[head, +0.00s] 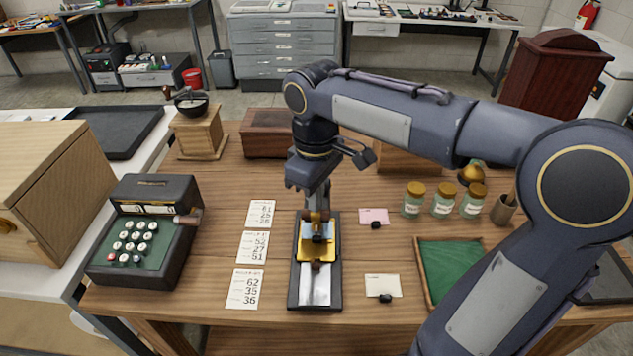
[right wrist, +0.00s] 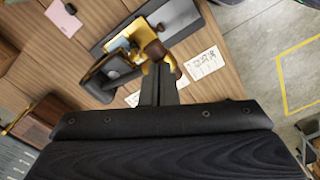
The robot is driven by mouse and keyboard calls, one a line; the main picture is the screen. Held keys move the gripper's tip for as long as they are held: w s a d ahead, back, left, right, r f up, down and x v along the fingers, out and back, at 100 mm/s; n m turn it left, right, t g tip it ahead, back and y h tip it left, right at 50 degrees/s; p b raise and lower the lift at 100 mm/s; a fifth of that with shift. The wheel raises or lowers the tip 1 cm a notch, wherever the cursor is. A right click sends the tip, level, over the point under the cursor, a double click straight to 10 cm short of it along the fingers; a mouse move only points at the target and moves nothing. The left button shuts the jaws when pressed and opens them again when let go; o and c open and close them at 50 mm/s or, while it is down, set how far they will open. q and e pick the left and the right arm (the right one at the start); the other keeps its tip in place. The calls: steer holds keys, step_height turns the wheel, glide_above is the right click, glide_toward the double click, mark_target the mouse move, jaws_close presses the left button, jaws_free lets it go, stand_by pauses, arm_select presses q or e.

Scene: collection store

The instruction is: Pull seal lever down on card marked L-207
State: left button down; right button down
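The seal press has a black base (head: 292,290) and a brass body (head: 312,252), and stands mid-table in the head view. The lever, with a brown grip (right wrist: 155,50), shows in the right wrist view at my fingertips. My right gripper (head: 318,208) points down over the press, its fingers (right wrist: 158,75) together at the lever. The fingers and arm hide part of the lever. My left gripper is not in view.
Printed number cards (head: 252,247) lie left of the press. A pink card (head: 374,215) and a cream card (head: 383,284), each with a dark stamp-like piece, lie right. Beyond are jars (head: 443,202) and a green-lined tray (head: 450,268). A black keyed machine (head: 150,232) stands left.

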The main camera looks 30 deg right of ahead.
mark_target(316, 216)
steer(key=shift+s+a+f+b, duration=0.1)
steer(key=shift+s+f+b, duration=0.05)
steer(key=shift+f+b, duration=0.4)
steer(key=shift+s+a+f+b, duration=0.1)
steer(key=shift+f+b, duration=0.3)
steer(key=shift+f, duration=0.4)
steer(key=shift+s+f+b, duration=0.15)
steer(key=shift+f+b, duration=0.55)
steer(key=shift+f, duration=0.1)
steer(key=shift+r, duration=0.1)
steer(key=r+p, duration=0.3)
steer(key=p, duration=0.1)
steer(key=shift+w+d+r, duration=0.1)
steer(key=shift+w+r, duration=0.15)
steer(key=shift+w, duration=0.05)
